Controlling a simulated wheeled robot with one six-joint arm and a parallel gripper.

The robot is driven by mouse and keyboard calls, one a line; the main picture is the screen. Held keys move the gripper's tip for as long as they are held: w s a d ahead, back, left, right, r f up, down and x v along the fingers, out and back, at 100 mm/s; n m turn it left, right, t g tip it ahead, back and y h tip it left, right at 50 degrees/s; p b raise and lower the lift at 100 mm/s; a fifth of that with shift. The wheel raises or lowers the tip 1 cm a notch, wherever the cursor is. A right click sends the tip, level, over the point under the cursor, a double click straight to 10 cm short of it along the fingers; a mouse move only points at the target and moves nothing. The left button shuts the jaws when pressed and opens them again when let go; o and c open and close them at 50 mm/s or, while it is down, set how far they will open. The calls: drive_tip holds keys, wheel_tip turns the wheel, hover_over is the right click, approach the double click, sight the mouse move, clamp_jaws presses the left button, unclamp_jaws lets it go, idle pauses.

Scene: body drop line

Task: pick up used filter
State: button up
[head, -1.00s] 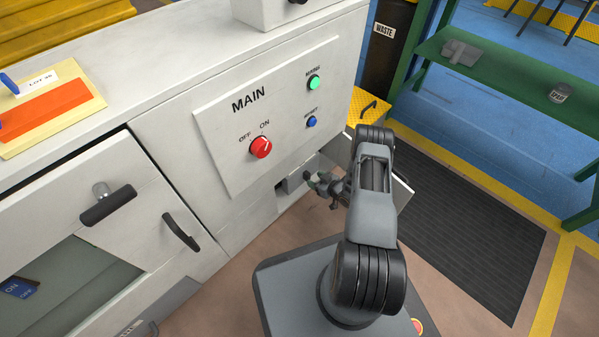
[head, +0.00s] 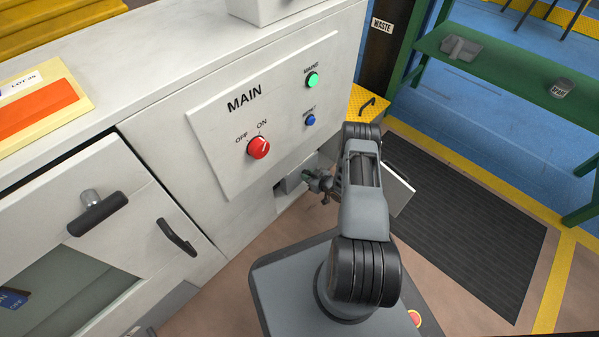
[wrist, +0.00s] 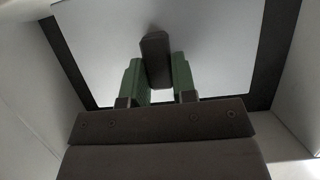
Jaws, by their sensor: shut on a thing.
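A grey block, which looks like the used filter (head: 291,184), sits in a low opening in the white cabinet under the MAIN panel. In the wrist view a dark upright grip (wrist: 155,47) stands in front of a pale, dark-edged face. My gripper (head: 311,179) is at the block's right end in the head view. In the wrist view its green fingers (wrist: 157,78) are on both sides of the dark grip and shut on it. The block's inner part is hidden inside the cabinet.
A pale flap (head: 399,192) stands out to the right of my arm. The red switch (head: 258,148) and cabinet door handle (head: 177,237) are nearby. A dark floor mat (head: 465,230) and a green shelf (head: 510,70) lie to the right.

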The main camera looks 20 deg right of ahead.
clamp_jaws()
drive_tip(key=shift+r, duration=0.1)
